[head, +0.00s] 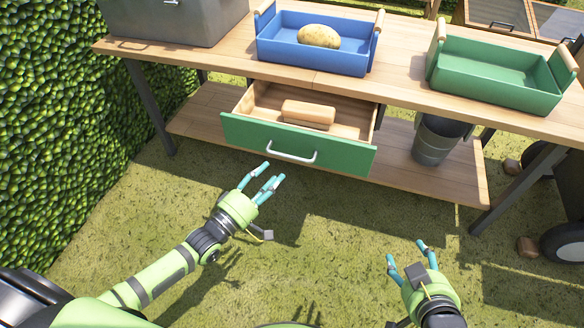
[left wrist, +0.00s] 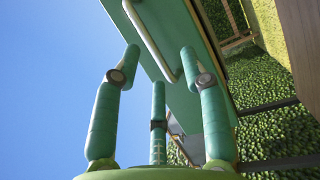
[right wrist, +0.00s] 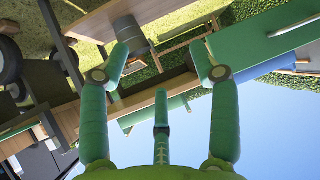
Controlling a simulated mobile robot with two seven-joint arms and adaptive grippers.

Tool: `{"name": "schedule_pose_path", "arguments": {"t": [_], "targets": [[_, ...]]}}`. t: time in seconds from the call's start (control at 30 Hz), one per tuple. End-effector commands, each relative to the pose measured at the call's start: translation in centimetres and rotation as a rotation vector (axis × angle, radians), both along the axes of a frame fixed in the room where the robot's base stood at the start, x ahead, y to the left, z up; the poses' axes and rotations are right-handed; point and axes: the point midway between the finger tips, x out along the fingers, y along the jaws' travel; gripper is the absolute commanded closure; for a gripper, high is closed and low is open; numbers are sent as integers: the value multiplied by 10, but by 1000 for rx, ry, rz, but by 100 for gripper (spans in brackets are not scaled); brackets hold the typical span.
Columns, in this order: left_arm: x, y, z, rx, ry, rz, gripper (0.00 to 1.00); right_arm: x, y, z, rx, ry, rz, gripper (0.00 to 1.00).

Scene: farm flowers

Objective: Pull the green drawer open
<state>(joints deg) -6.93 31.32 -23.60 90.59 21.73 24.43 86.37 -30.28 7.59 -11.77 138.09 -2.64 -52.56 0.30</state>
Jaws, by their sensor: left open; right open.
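The green drawer (head: 345,158) stands pulled out under the wooden table, and its wooden inside is visible. A tan wooden block (head: 308,112) lies in it. A pale metal bar handle (head: 291,152) is on its green front; the handle also shows in the left wrist view (left wrist: 150,42). My left gripper (head: 265,174) is open and empty, in front of the drawer, a little below and left of the handle and apart from it. My right gripper (head: 407,251) is open and empty, lower right of the drawer, well away from it.
A blue tray (head: 312,60) with a potato (head: 319,36) and an empty green tray (head: 495,87) stand on the table (head: 405,88). A grey box (head: 180,22) is at the left. A dark bucket (head: 436,142) stands on the lower shelf. A hedge (head: 60,110) borders the left; the grass in front is clear.

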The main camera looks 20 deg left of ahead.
Motion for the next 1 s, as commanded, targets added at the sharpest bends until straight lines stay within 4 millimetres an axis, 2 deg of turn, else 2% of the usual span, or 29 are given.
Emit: {"name": "schedule_pose_path", "arguments": {"t": [0.23,0.5,0.7,0.83,1.0], "targets": [[6,-9,14,-94,-29,-37,56,1,3,22,17,-76,5,38],[37,-24,19,-92,-29,-35,56,21,18,59,64,-294,36,38],[56,-32,22,-89,-27,-35,56,28,28,87,100,-439,58,38],[61,-35,23,-88,-25,-35,56,29,31,98,112,-490,66,38],[63,-36,24,-87,-23,-34,56,29,32,102,117,-507,68,38]]}}
